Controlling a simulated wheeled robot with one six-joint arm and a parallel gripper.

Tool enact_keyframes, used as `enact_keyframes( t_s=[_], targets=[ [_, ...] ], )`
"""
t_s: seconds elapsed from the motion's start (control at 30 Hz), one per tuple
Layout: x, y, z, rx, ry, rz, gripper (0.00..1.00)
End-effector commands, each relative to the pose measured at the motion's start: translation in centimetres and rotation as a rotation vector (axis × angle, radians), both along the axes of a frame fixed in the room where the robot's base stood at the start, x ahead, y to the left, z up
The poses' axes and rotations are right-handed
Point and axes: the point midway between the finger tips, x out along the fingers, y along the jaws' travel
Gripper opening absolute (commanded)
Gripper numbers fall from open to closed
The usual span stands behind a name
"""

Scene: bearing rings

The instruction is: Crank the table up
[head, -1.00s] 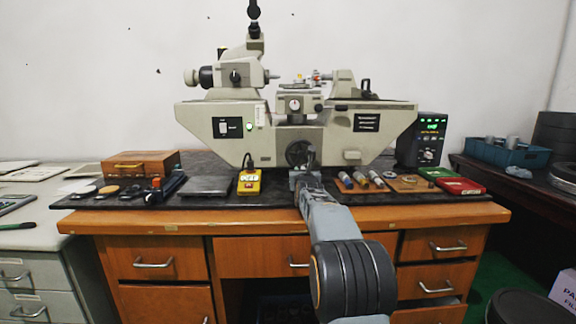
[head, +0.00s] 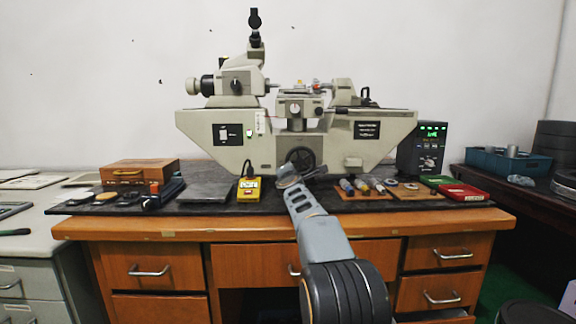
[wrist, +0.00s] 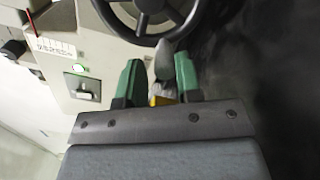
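The beige measuring machine (head: 200,125) stands on the dark bench top, with its small work table (head: 300,108) at the upper middle. The black handwheel (head: 300,157) is low on its front; its rim and hub (wrist: 150,8) also fill the top of the wrist view. A grey crank handle (wrist: 164,62) sticks out from the wheel toward my gripper (wrist: 158,72). My gripper's two green fingers stand apart, with the handle's end just ahead of and between the fingertips. A gap shows beside the handle. In the head view my gripper (head: 288,178) is just below the wheel; its fingers are unclear.
A yellow box (head: 248,190) with a cable stands left of my arm. A wooden rack of cylinders (head: 362,187) and a red case (head: 462,192) lie to the right. A wooden box (head: 138,172) and a grey plate (head: 204,192) lie left.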

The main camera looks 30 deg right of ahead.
Motion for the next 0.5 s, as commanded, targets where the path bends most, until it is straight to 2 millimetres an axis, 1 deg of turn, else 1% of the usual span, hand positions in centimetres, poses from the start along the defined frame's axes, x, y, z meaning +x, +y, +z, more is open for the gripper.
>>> enact_keyframes(
  t_s=[0.03, 0.3, 0.37, 0.5],
  targets=[
    [0.1, 0.3, 0.7, 0.061, -0.035, 0.003, 0.29],
    [0.3, 0.7, 2.3, 0.38, -0.188, 0.001, 0.29],
    [0.3, 0.7, 2.5, 0.422, -0.209, 0.001, 0.29],
    [-0.1, 0.8, 2.3, 0.414, -0.205, 0.001, 0.29]
  ],
)
